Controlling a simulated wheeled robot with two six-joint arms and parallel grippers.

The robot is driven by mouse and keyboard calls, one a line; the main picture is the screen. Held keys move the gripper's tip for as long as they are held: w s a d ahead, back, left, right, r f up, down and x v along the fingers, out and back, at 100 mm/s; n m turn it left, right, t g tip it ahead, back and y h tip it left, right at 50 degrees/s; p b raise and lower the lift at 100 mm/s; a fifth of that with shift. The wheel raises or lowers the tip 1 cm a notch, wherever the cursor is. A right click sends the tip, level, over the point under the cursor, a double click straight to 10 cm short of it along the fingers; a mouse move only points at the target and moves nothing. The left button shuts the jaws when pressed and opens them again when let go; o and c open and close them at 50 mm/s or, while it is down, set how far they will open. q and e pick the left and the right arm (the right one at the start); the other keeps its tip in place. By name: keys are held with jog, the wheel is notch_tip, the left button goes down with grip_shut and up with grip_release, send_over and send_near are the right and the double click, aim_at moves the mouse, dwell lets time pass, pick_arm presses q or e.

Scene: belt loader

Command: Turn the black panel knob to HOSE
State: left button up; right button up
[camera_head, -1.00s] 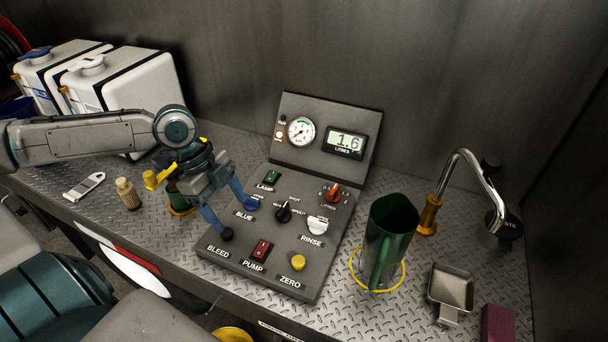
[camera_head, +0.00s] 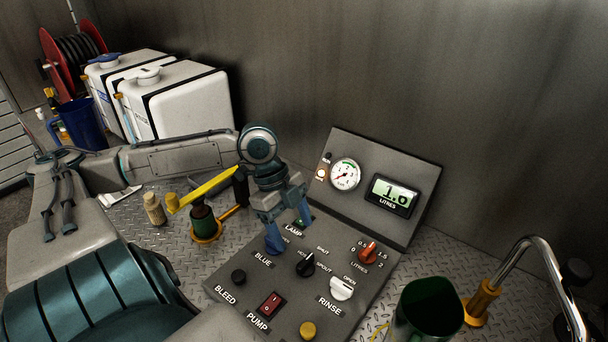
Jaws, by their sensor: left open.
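The black panel knob (camera_head: 305,265) stands near the middle of the grey control panel (camera_head: 240,305), with SHUT, SPOUT and a partly hidden HOSE label around it. Its pale mark seems to point up toward SHUT, but it is small. My left gripper (camera_head: 289,230) is open and empty, fingers pointing down, just behind and left of the black knob and apart from it. Its fingers cover the blue knob and part of the green lamp switch (camera_head: 300,222). My right gripper is out of view.
The red litres knob (camera_head: 368,252) and white rinse knob (camera_head: 342,288) sit close right of the black knob. The red pump switch (camera_head: 270,305) and yellow button (camera_head: 308,330) are in front. A green jug (camera_head: 428,310) and a tap (camera_head: 484,295) stand at right.

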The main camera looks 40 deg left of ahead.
aim_at(305, 260)
pick_arm(q)
jog(key=shift+p+x, duration=0.4)
jog(key=shift+x, duration=3.6)
jog(key=c, duration=1)
